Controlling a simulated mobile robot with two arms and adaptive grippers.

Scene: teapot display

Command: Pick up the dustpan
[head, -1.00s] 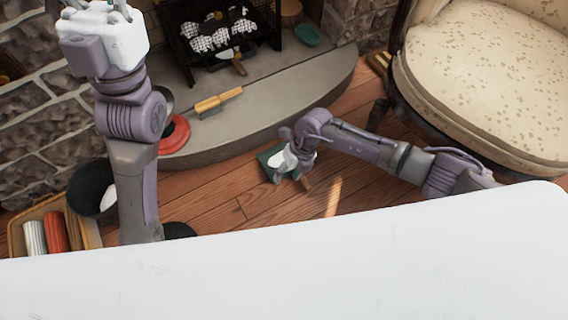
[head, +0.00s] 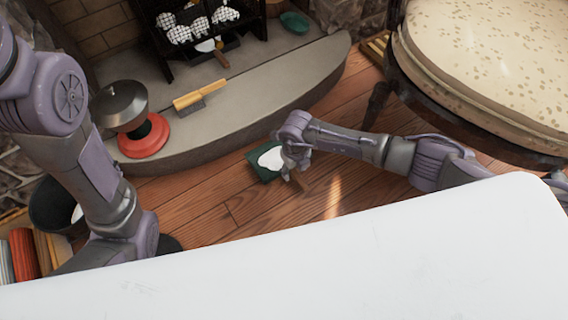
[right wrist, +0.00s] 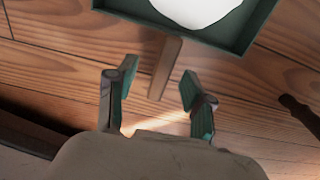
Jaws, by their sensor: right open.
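The dustpan (head: 258,166) is a dark green pan with a wooden handle, lying on the wooden floor in front of the hearth. A white patch (head: 271,158) lies in the pan. The pan also shows at the top of the right wrist view (right wrist: 140,12), with its handle (right wrist: 166,65) pointing toward me. My right gripper (head: 291,172) is over the handle side. In the right wrist view its open fingers (right wrist: 157,75) stand on either side of the handle's end, with gaps on both sides. My left arm shows at the left, but its gripper is out of view.
A yellow-handled brush (head: 201,95) and a red-based object (head: 144,138) are on the stone hearth (head: 240,112). A white surface (head: 300,260) fills the foreground. Floor left of the dustpan is clear.

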